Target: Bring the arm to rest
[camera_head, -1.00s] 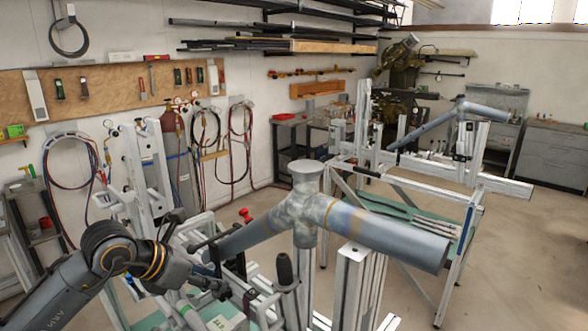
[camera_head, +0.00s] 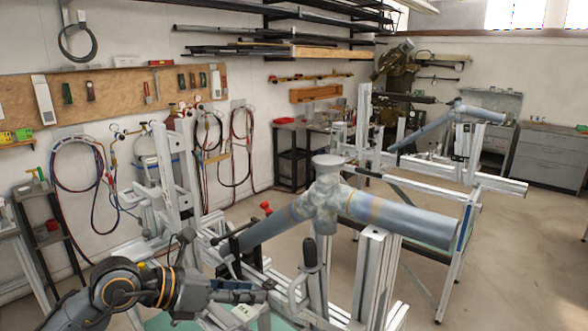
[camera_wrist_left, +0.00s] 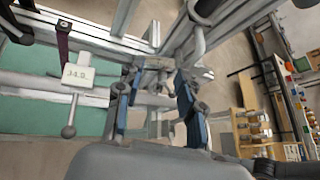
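My left arm comes in from the lower left in the head view. Its left gripper (camera_head: 262,293) is low in front of the frame jig (camera_head: 372,270), below the grey tube joint (camera_head: 325,195) clamped on it. In the left wrist view the left gripper (camera_wrist_left: 155,105) has its two blue-sided fingers apart. I see nothing held between them; aluminium profiles of the jig show behind. I cannot tell the exact gap between the fingers and the jig. My right gripper is in neither view.
A toggle clamp with a dark handle (camera_head: 310,252) stands close right of the left gripper. A white tag (camera_wrist_left: 78,76) is on the jig. A second jig with a tube (camera_head: 480,112) stands behind. Open floor (camera_head: 500,260) lies to the right.

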